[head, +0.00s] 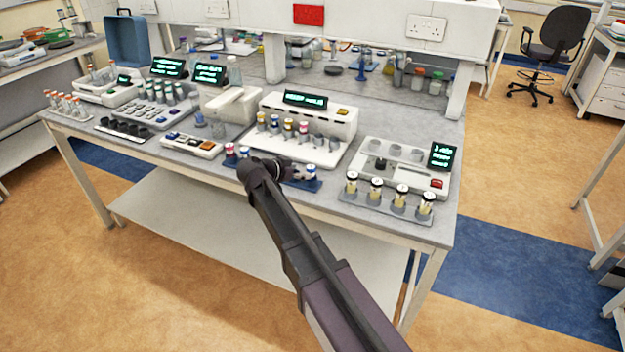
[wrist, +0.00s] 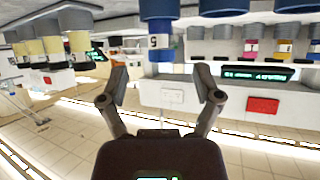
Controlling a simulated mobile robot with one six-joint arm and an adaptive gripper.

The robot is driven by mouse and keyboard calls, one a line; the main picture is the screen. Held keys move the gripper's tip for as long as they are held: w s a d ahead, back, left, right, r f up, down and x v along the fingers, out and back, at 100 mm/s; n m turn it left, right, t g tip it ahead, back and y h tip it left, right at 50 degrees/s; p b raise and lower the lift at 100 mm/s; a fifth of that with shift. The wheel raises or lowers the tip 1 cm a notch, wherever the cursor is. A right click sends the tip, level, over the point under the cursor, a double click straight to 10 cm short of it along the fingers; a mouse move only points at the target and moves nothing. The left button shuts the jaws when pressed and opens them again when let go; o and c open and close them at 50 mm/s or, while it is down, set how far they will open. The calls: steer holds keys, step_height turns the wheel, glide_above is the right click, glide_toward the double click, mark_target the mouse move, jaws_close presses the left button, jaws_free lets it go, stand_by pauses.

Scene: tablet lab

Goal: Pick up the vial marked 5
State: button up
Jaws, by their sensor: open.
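The wrist view is upside down. In it the vial marked 5 (wrist: 160,42) hangs from the top edge, with a white label bearing a 5 and a blue band near its end. My gripper (wrist: 161,82) is open and empty, one finger to each side of the vial in the picture. The vial looks to be beyond the fingertips, and I see no contact. In the head view my gripper (head: 294,170) is at the bench's front edge, by a small blue rack (head: 312,186). My gripper partly hides that rack, and I cannot read the 5 there.
A rack of cream vials with dark caps (head: 376,190) stands to the right, near my gripper. Behind is a white machine with a vial row (head: 320,118). Red-and-blue capped vials (head: 231,150) stand to the left. The bench's front edge runs just below my gripper.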

mark_target(308, 172)
steer(key=shift+w+d+f, duration=0.1)
steer(key=shift+w+d, duration=0.05)
steer(key=shift+b+x, duration=1.05)
steer(key=shift+x, duration=0.85)
steer(key=shift+w+d+f, duration=0.35)
steer(key=shift+w+d, duration=0.05)
steer(key=shift+w, duration=0.05)
steer(key=c, duration=1.1)
